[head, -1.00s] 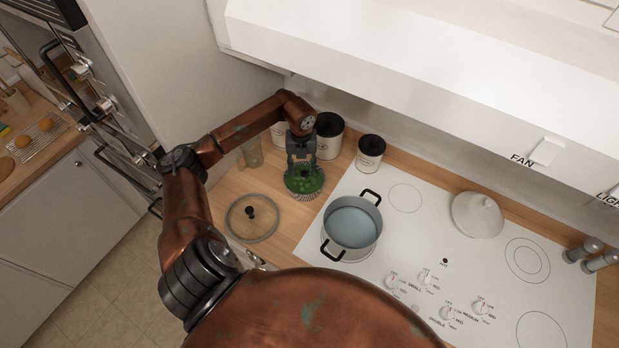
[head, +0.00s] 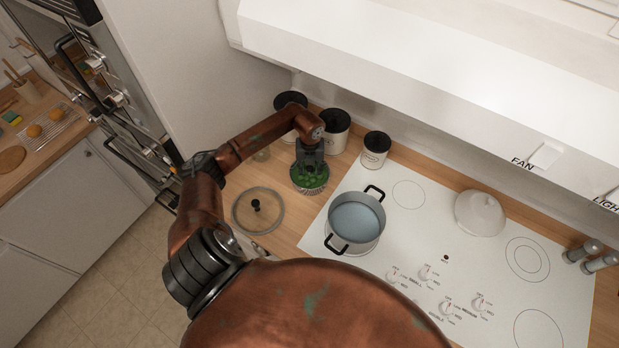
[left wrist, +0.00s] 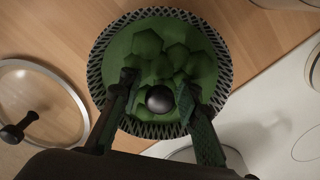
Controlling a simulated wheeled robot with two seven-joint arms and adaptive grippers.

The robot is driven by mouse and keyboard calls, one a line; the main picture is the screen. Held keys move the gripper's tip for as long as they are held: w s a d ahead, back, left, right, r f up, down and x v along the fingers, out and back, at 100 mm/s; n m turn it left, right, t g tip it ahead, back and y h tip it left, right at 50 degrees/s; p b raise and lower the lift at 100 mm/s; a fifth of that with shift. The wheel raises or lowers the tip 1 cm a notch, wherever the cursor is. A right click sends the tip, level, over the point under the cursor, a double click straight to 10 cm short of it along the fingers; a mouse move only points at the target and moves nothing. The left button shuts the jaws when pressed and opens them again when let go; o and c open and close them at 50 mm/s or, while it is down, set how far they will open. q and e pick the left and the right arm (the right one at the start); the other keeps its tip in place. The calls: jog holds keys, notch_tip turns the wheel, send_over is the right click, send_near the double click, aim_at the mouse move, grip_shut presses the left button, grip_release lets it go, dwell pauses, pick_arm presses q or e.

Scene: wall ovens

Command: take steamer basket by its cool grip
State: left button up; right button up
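The steamer basket (head: 311,187) holds green pieces and stands on the wooden counter, left of the cooktop. My left gripper (head: 310,166) points down over the basket. In the left wrist view its two fingers (left wrist: 156,88) are apart, one on each side of the knob, with gaps visible between them and it. How far the fingertips reach down beside the knob is hard to tell. My right gripper is not in view.
A glass lid (head: 272,222) lies on the counter left of the basket. A pot of water (head: 356,222) stands on the cooktop to the right. Canisters (head: 375,150) stand behind along the wall. The white hood (head: 400,75) overhangs the back.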

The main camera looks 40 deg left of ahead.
pick_arm(q)
grip_shut()
jog(key=shift+r, duration=0.2)
dwell(0.5)
